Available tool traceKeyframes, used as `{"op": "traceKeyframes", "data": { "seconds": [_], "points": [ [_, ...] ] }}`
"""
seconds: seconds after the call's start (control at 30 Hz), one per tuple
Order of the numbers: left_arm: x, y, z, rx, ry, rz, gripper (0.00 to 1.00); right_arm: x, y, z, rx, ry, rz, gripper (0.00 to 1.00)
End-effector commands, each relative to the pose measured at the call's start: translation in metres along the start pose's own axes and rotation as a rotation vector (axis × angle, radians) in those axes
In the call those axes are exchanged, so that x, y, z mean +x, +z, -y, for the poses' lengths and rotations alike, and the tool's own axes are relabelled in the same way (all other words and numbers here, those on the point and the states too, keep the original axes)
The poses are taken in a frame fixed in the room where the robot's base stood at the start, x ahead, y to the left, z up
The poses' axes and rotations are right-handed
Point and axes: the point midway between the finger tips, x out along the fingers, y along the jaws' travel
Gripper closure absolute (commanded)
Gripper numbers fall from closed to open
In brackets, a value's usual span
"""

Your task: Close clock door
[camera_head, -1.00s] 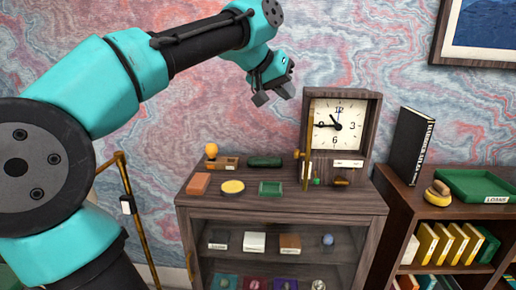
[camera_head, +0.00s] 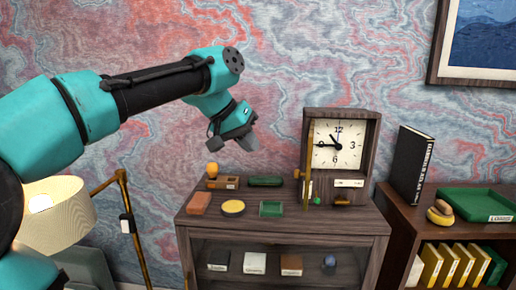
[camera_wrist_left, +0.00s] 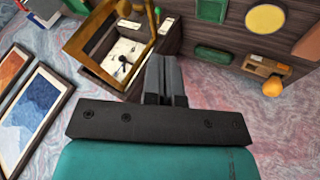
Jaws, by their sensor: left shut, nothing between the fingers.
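The dark wooden clock (camera_head: 374,140) stands on top of the display cabinet, its white dial (camera_head: 339,144) facing out. Its brass-framed door (camera_head: 308,170) stands open at the dial's left side, seen nearly edge-on in the head view. In the left wrist view the open door frame (camera_wrist_left: 80,42) shows beside the clock dial (camera_wrist_left: 123,55). My left gripper (camera_head: 240,140) is shut and empty, in the air left of the clock and apart from the door. Its closed fingers (camera_wrist_left: 165,78) show in the left wrist view. My right gripper is not in view.
The cabinet top (camera_head: 290,228) holds a red-brown block (camera_head: 198,203), a yellow disc (camera_head: 232,208) and green trays (camera_head: 271,209) left of the clock. A lamp (camera_head: 58,212) stands at the left. A shelf with a black book (camera_head: 410,165) and green tray (camera_head: 475,202) is right.

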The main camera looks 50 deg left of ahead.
Motion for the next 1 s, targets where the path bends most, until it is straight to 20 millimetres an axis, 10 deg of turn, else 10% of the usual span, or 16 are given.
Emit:
{"op": "traceKeyframes", "data": {
  "seconds": [0.53,1.0],
  "points": [
    [0.090,0.001,0.000,0.000,-0.001,0.004,1.00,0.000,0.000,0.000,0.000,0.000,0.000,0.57],
    [0.104,0.000,-0.035,0.002,0.000,0.000,1.00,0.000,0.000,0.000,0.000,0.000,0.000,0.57]
  ]
}}
